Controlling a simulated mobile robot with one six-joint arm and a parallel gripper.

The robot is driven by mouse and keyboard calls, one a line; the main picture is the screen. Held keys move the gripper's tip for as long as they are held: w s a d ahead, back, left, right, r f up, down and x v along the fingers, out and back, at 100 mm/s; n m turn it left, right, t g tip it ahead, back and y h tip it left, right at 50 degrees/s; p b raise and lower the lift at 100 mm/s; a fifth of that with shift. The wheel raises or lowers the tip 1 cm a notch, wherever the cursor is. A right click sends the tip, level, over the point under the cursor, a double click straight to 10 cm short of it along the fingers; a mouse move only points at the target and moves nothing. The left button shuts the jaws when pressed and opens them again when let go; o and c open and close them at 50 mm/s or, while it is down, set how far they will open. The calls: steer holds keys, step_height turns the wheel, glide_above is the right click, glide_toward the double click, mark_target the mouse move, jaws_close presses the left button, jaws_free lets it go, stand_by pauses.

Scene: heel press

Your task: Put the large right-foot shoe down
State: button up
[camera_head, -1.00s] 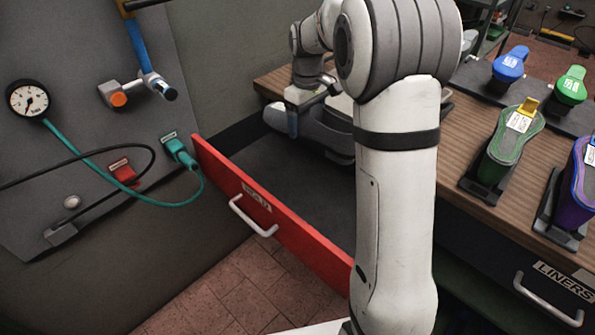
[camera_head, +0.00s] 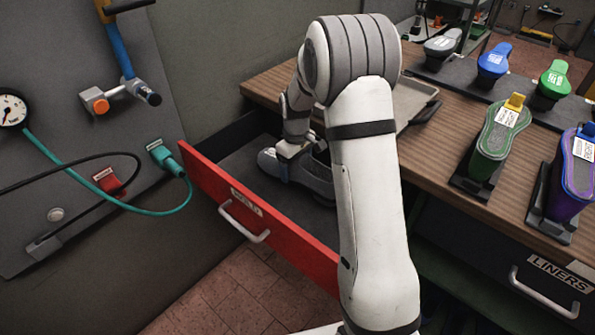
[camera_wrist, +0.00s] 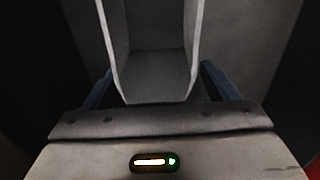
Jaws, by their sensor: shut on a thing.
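The grey shoe (camera_head: 316,178) is inside the open red-fronted drawer (camera_head: 205,192), close to the dark drawer floor. I cannot tell for certain whether its sole touches the floor. My gripper (camera_head: 287,168) is shut on the shoe's upper edge from above. In the wrist view, the blue fingers of my gripper (camera_wrist: 157,88) show on either side of the shoe's pale, hollow opening (camera_wrist: 155,65). My own arm hides the right end of the shoe and part of the drawer.
A wooden bench (camera_head: 440,150) lies to the right, with a grey tray (camera_head: 412,100). A green form (camera_head: 498,135), a purple form (camera_head: 575,175) and other coloured ones stand on it. A liners drawer (camera_head: 550,285) is below. A hose panel (camera_head: 80,140) is at left. Drawer floor left of the shoe is clear.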

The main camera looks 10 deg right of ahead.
step_height(320, 180, down, 2)
steer(key=shift+f, duration=0.1)
steer(key=o, duration=1.3)
step_height(320, 180, up, 11)
steer(key=shift+r+p, duration=0.15)
steer(key=shift+p, duration=0.2)
steer(key=shift+s+r, duration=0.2)
steer(key=shift+r, duration=0.4)
steer(key=s+r+m+t, duration=0.1)
steer(key=s+r+m, duration=0.2)
steer(key=s, duration=1.1)
steer(key=s+r+m+t, duration=0.1)
steer(key=s+r+m, duration=0.2)
steer(key=s, duration=1.1)
steer(key=shift+r+m, duration=0.3)
steer(key=shift+m, duration=0.3)
